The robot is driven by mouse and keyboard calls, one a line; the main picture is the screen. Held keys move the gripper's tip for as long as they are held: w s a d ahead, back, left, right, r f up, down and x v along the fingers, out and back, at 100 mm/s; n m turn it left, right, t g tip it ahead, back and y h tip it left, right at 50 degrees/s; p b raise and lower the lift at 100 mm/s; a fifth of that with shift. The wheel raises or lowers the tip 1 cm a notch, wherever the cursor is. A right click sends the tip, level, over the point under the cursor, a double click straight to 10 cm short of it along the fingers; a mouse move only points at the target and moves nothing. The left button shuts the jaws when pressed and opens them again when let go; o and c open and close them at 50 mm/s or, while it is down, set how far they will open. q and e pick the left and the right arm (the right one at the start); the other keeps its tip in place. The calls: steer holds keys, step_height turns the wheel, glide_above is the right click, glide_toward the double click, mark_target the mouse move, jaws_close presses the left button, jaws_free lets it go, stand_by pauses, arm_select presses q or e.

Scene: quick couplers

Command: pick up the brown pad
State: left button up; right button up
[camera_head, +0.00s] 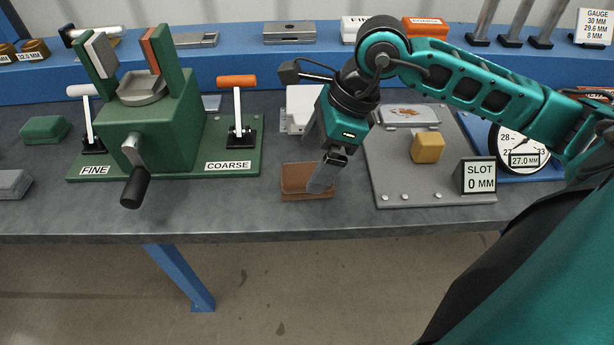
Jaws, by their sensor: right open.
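The brown pad (297,180) lies on the grey bench top near its front edge, between the green machine and the grey slot plate. My right gripper (322,182) reaches down from the right over the pad. Its jaws are open, and one finger hides part of the pad's right side. I cannot tell whether the fingers touch the pad. My left gripper is not in view.
The green machine (165,115) with a front crank and FINE and COARSE levers stands left. The slot plate (400,188) with a yellow block (427,147) is right. A green pad (45,130) and grey pad (14,184) lie far left. A blue shelf (235,65) runs behind.

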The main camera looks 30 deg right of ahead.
mark_target(308, 173)
steer(key=shift+d+x, duration=0.15)
steer(key=shift+x, duration=1.1)
steer(key=shift+d+x, duration=0.15)
steer(key=shift+x, duration=1.15)
steer(key=shift+f, duration=0.15)
steer(key=c, duration=1)
